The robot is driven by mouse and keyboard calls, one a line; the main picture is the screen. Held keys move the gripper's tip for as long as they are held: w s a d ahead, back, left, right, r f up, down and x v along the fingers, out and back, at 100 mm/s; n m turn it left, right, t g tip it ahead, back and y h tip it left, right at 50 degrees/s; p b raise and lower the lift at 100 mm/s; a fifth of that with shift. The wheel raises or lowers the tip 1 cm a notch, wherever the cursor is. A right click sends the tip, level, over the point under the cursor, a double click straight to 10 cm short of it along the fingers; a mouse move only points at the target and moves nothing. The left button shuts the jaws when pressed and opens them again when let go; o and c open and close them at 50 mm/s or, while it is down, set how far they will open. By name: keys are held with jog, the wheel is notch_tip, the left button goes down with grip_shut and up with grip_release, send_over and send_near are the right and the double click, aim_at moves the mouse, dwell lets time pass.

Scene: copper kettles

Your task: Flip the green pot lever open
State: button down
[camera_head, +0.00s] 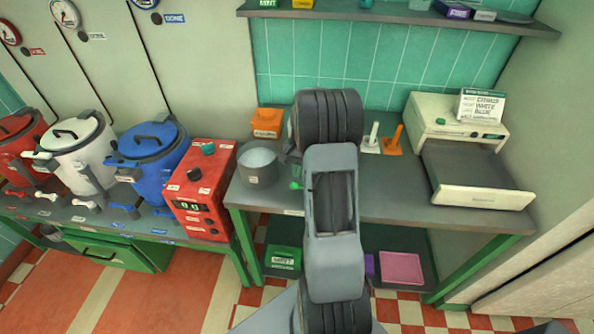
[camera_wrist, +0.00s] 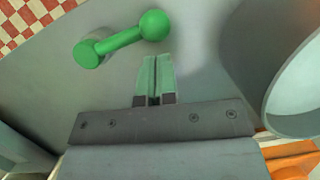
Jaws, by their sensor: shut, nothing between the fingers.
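A green lever (camera_wrist: 124,39) with a ball knob (camera_wrist: 154,25) and a round base (camera_wrist: 88,54) lies over the grey counter in the wrist view, its knob pointing up and right. My gripper (camera_wrist: 156,60) is shut and empty, its green fingertips just below the knob and apart from it in the picture. In the head view, my arm hides the gripper and most of the lever; a small green part (camera_head: 296,178) shows beside the arm. A grey pot (camera_head: 258,171) with a pale inside stands left of it. A round pale rim (camera_wrist: 297,95) shows at the right of the wrist view.
An orange bin (camera_head: 267,122) stands behind the pot, and a red box with a display (camera_head: 205,190) is left of it. Blue (camera_head: 155,160) and white (camera_head: 82,155) lidded pots stand farther left. A cream machine (camera_head: 455,122) with an open drawer (camera_head: 482,198) is at right.

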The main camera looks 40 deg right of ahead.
jog(key=shift+s+a, duration=0.2)
jog(key=shift+a, duration=0.1)
dwell(0.4)
jog(key=shift+s+a+n, duration=0.15)
jog(key=shift+a+n, duration=0.1)
jog(key=shift+n, duration=0.15)
